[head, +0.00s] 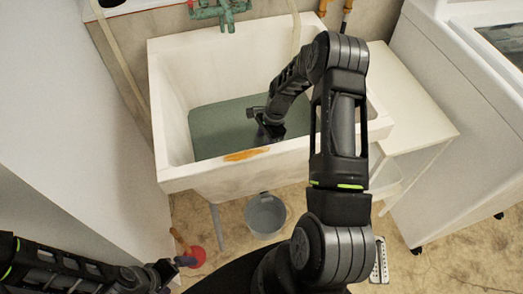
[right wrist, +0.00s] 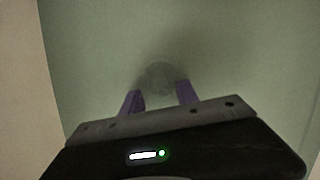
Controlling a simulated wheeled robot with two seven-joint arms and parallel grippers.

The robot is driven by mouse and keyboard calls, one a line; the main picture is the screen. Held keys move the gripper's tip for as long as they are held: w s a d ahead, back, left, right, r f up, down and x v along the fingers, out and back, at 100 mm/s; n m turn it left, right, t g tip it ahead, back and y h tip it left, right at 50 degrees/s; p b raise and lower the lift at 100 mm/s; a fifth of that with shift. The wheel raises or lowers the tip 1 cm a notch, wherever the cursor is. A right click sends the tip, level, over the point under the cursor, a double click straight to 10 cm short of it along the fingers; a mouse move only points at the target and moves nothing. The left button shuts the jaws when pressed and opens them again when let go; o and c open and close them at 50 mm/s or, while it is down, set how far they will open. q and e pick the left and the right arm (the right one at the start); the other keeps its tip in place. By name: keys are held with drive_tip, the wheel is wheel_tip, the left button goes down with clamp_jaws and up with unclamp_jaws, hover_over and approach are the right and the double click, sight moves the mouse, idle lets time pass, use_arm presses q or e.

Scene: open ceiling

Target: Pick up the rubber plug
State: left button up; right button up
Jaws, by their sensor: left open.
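A blurred, roundish grey-green shape (right wrist: 160,77) shows through the murky water in the right wrist view, just beyond my right fingertips. It may be the rubber plug, but the water veils it. My right gripper (right wrist: 158,91) points down at it with its two purple fingers apart and nothing visible between them. In the head view my right arm reaches into the white sink (head: 180,178), and its fingertips are hidden. My left gripper (head: 184,262) is open and empty, low at the left beside a red plunger (head: 196,257).
Greenish water (head: 215,128) fills the lower part of the sink. A green tap (head: 220,11) is at the back. A grey bucket (head: 265,215) stands on the floor under the sink. A white side table (head: 415,105) and a white machine (head: 455,110) are at the right.

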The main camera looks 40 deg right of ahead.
drive_tip(key=shift+c, duration=0.3)
clamp_jaws()
idle(0.5)
